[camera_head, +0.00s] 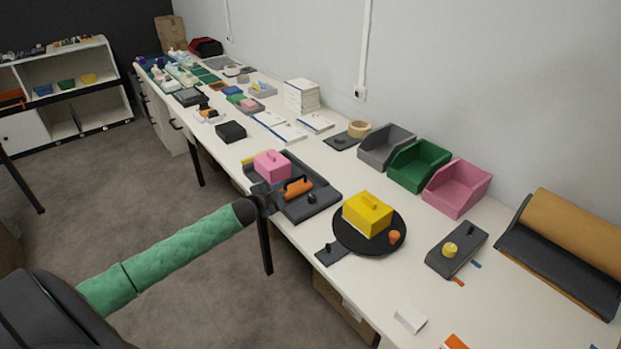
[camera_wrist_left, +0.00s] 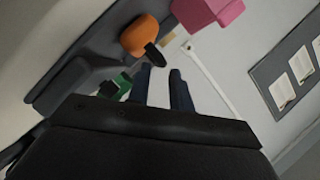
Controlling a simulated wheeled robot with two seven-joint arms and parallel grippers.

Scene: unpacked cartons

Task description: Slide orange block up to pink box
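The orange block (camera_head: 299,187) lies on a dark tray (camera_head: 318,205) on the white table, with a dark part showing on it. The pink box (camera_head: 271,167) with a pink handle on top sits at the tray's far left end, a short gap from the block. My left gripper (camera_head: 272,201) is low at the tray's front edge, just left of the block. In the left wrist view, its two fingers (camera_wrist_left: 161,72) are apart with nothing between them. The orange block (camera_wrist_left: 139,37) and pink box (camera_wrist_left: 206,11) show beyond the fingertips. My right gripper is not in view.
A black knob (camera_head: 311,198) stands on the tray beside the block. A round black plate (camera_head: 345,240) with a yellow box (camera_head: 367,215) is to the right. Grey, green and pink bins (camera_head: 457,189) line the wall. A black box (camera_head: 230,132) lies farther left.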

